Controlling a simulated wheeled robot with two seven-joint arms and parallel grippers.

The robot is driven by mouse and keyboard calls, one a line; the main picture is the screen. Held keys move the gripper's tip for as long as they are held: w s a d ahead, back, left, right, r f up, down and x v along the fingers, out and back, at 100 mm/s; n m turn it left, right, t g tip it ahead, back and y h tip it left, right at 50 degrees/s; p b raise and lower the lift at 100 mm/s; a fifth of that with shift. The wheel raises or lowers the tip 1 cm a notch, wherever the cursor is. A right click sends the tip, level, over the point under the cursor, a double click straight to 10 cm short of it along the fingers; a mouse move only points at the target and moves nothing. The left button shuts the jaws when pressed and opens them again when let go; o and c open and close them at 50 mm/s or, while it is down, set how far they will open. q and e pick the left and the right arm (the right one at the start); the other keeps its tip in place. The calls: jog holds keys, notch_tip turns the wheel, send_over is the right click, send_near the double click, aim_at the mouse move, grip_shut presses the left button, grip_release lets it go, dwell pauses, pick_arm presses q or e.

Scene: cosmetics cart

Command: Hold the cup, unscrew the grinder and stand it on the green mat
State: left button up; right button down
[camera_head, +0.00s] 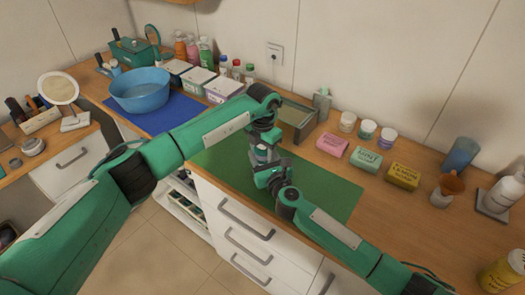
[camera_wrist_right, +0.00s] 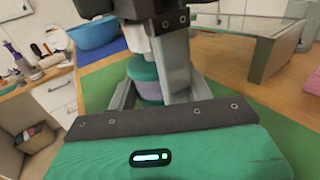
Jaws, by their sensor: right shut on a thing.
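A small banded cup, teal and lavender, shows between the fingers of my right gripper (camera_wrist_right: 150,85) in the right wrist view; its lavender band (camera_wrist_right: 153,90) is the clearest part. My right gripper also shows in the head view (camera_head: 264,165), shut on the cup from the front, low over the green mat (camera_head: 325,188). My left gripper (camera_head: 261,142) points down from above at the same spot. A pale grey part (camera_wrist_right: 136,38) shows above the cup; I cannot tell whether it is the grinder. My left fingertips are mostly hidden, so their opening is unclear.
A glass-topped box (camera_head: 297,118) stands just behind the grippers. Soap boxes (camera_head: 365,158) and small jars line the right. A blue bowl (camera_head: 140,90) stands on a blue mat at the left. The green mat is bare to the right of the grippers.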

pick_arm(q)
jog(key=o, duration=0.4)
jog(key=shift+r, duration=2.3)
pick_arm(e)
jog(key=c, duration=0.5)
grip_release()
